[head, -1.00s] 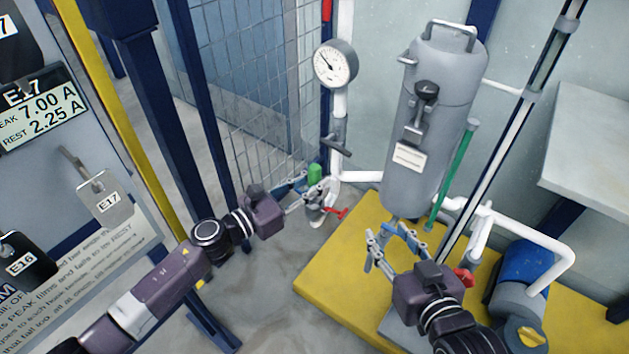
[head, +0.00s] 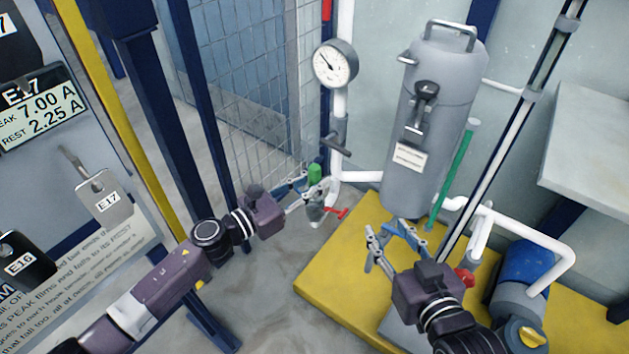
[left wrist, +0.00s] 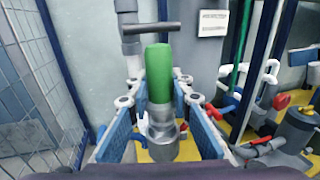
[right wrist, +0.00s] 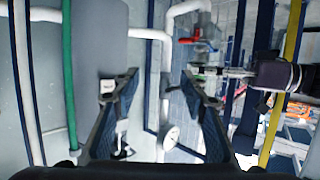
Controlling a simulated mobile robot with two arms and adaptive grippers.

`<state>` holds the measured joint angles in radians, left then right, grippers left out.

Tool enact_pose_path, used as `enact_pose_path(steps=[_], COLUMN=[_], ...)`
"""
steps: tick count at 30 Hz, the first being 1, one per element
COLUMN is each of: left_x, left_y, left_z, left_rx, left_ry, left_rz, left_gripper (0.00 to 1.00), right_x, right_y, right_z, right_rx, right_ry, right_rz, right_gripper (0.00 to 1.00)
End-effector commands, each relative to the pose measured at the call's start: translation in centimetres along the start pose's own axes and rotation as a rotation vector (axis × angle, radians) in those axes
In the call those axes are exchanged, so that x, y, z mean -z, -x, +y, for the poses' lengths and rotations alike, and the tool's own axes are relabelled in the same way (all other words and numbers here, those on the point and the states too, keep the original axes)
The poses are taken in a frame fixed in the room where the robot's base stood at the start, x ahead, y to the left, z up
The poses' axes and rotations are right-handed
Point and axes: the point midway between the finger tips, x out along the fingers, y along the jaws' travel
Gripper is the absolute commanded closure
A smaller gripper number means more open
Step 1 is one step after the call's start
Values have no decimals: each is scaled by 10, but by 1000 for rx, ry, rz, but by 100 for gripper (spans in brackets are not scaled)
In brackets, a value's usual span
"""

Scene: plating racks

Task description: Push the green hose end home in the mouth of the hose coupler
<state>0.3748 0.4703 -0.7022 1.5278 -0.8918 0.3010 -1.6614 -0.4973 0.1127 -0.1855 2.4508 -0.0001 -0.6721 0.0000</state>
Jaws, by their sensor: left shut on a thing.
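The green hose end (head: 314,173) stands upright at my left gripper (head: 308,190). It also shows in the left wrist view (left wrist: 159,75), with its green part rising above a grey metal body. The hose coupler (head: 316,212) appears as the grey metal fitting directly below the green part, and also in the left wrist view (left wrist: 162,140). My left gripper is shut on the hose end, one finger on each side. I cannot tell how deep the hose end sits in the mouth. My right gripper (head: 389,240) is open and empty, apart from the hose end.
A red lever (head: 337,213) sticks out right of the coupler. A gauge (head: 335,64) and white pipe stand behind. A grey tank (head: 430,130) and green tube (head: 452,177) stand over the yellow platform (head: 335,275). A mesh fence (head: 245,80) is behind the left arm.

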Motion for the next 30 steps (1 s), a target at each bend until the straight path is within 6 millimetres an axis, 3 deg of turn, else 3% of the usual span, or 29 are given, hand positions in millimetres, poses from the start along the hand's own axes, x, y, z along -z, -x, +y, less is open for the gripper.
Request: enact_pose_path(steps=[30], left_x=[0], left_y=[0], left_z=[0], left_rx=[0], left_ry=[-1], left_rz=[-1], left_gripper=[100], right_x=[10], right_y=[-2], right_z=[-1], right_rx=[3], right_ry=[0], right_rz=[46], right_gripper=[60])
